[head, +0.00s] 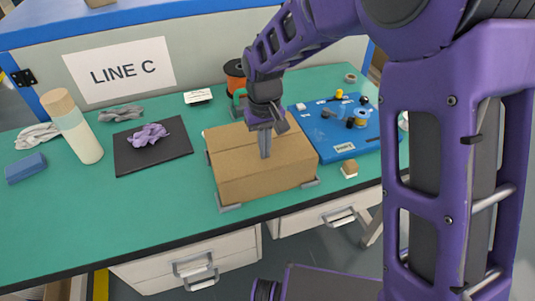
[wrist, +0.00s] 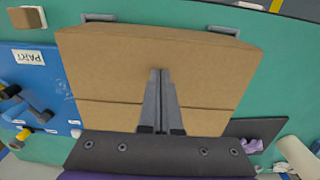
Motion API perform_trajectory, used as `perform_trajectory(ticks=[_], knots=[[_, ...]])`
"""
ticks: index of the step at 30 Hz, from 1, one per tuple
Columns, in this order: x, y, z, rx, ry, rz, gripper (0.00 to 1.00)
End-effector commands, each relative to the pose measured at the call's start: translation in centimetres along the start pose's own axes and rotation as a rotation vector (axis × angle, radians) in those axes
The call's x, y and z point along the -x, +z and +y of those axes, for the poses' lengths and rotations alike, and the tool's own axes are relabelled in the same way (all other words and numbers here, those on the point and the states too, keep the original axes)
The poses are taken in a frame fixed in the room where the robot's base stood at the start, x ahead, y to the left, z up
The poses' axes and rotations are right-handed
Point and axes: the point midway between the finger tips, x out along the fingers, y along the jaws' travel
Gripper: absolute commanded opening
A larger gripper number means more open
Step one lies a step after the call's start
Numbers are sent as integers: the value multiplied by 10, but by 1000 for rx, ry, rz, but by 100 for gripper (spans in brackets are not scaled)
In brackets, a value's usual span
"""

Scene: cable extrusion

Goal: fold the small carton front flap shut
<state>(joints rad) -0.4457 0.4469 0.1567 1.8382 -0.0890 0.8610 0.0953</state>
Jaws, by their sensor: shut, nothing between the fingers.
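The small brown carton (head: 240,182) stands on the green table near its front edge, between grey corner brackets. Its top looks covered, with panels meeting at a seam that also shows across the carton in the wrist view (wrist: 105,75). The front flap seems to lie flat or nearly flat; I cannot tell whether it is fully down. My gripper (head: 265,156) is shut and empty, pointing down over the front part of the carton top. In the wrist view its fingertips (wrist: 160,72) are together over the front panel. I cannot tell whether they touch the cardboard.
A blue mat (head: 333,145) with small parts lies right of the carton. A black mat (head: 172,155) with a purple cloth (head: 148,136) lies left. An orange spool (head: 235,76) stands behind. A small box (head: 349,169) is at front right.

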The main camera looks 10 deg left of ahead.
Motion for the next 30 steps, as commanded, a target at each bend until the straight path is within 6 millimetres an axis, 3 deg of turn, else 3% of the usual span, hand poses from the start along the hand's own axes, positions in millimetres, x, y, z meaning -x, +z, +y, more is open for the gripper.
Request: perform_trajectory(ticks=[15, 30], knots=[[81, 0, 0, 0, 0, -2, 0], [85, 0, 0, 0, 0, -3, 0]])
